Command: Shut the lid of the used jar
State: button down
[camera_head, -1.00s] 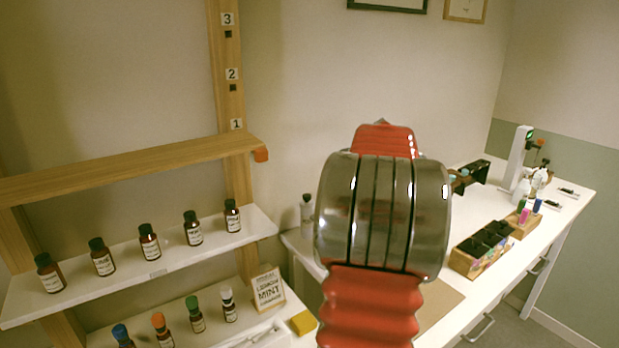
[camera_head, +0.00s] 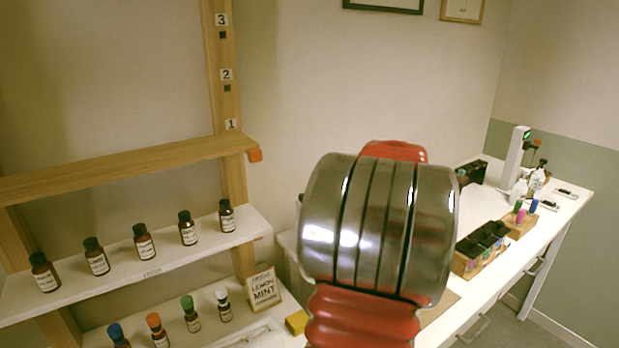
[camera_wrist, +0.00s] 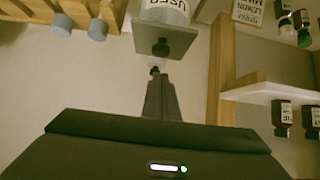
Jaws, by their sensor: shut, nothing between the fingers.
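The used jar (camera_wrist: 166,12) is at the top of the wrist view, cut off by the frame edge; its "USED" label appears upside down. A flat grey-green lid (camera_wrist: 182,38) with a dark knob (camera_wrist: 161,47) shows just below the jar in that picture, standing out from it and apparently open. My gripper (camera_wrist: 155,71) is shut and empty, its tips close to the knob. I cannot tell whether they touch it. In the head view my arm hides the jar, the lid and the gripper's fingers.
A shelf (camera_head: 150,273) with several brown bottles stands left, with coloured-cap bottles and a lemon mint sign (camera_head: 264,290) below. On the white table at right are a wooden box with dark compartments (camera_head: 479,252) and a scale-like stand (camera_head: 514,160). A wooden rack (camera_wrist: 40,12) is near the jar.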

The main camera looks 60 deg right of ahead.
jog(key=s+a+f, duration=0.1)
jog(key=s+f, duration=0.2)
jog(key=f, duration=0.3)
jog(key=shift+s+a, duration=0.2)
jog(key=shift+a, duration=0.15)
dwell(0.4)
jog(key=shift+r, duration=0.1)
notch_tip(320, 180, up, 5)
jog(key=s+a+f, duration=0.3)
jog(key=s, duration=0.5)
jog(key=shift+s+a+f, duration=0.15)
jog(key=shift+s+a, duration=0.05)
jog(key=shift+s, duration=0.2)
